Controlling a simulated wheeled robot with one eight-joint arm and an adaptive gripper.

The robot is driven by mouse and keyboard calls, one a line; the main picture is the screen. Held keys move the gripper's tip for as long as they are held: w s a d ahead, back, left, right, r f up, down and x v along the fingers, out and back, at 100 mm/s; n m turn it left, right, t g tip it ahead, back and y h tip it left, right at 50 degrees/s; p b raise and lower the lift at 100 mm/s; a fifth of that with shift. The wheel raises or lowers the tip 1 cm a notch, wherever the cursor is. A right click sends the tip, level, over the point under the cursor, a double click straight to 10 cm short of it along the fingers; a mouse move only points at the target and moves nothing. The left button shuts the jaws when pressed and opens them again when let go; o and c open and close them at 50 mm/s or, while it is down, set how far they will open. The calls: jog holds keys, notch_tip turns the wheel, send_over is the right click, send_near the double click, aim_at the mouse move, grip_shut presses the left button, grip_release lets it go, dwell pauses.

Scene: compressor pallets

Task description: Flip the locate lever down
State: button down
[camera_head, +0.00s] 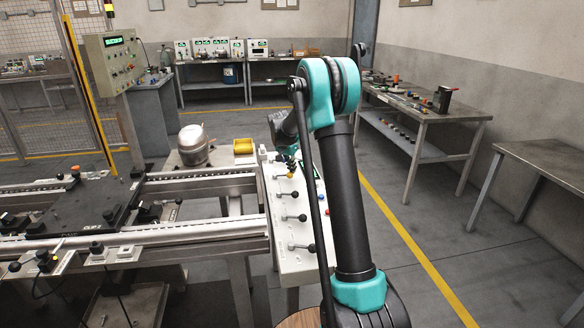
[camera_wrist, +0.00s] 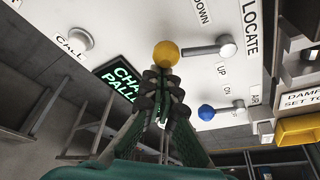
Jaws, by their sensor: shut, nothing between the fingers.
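The locate lever has a grey arm and a yellow ball knob (camera_wrist: 166,54). It sits on a white panel by the label LOCATE (camera_wrist: 250,30), with DOWN above and UP below its arm in the wrist view. The arm points left from its pivot (camera_wrist: 226,46); I cannot tell which setting it is in. My gripper (camera_wrist: 162,84) is shut and empty, its tips just below the knob in the picture. Whether they touch is unclear. In the head view, my gripper (camera_head: 289,154) is over the far end of the lever panel (camera_head: 286,262), close to the yellow knob (camera_head: 290,175).
A blue-knobbed lever (camera_wrist: 207,112), a CALL button (camera_wrist: 75,42) and a lit green display (camera_wrist: 122,80) are near my gripper. Black-knobbed levers (camera_head: 301,218) line the panel. A conveyor with a dark pallet (camera_head: 70,214) lies left.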

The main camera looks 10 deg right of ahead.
jog(key=shift+s+a, duration=0.1)
jog(key=shift+s, duration=0.25)
dwell(0.6)
jog(key=shift+w+d+r, duration=0.1)
jog(key=shift+w+d, duration=0.15)
jog(key=shift+d, duration=0.05)
jog(key=shift+w+d+r, duration=0.25)
jog(key=shift+w+d, duration=0.65)
jog(key=shift+d, duration=0.1)
jog(key=shift+w+a+r, duration=0.15)
jog(key=shift+r, duration=0.55)
jog(key=v, duration=0.8)
jog(key=shift+r, duration=0.3)
jog(key=shift+s+a, duration=0.15)
jog(key=shift+s, duration=0.05)
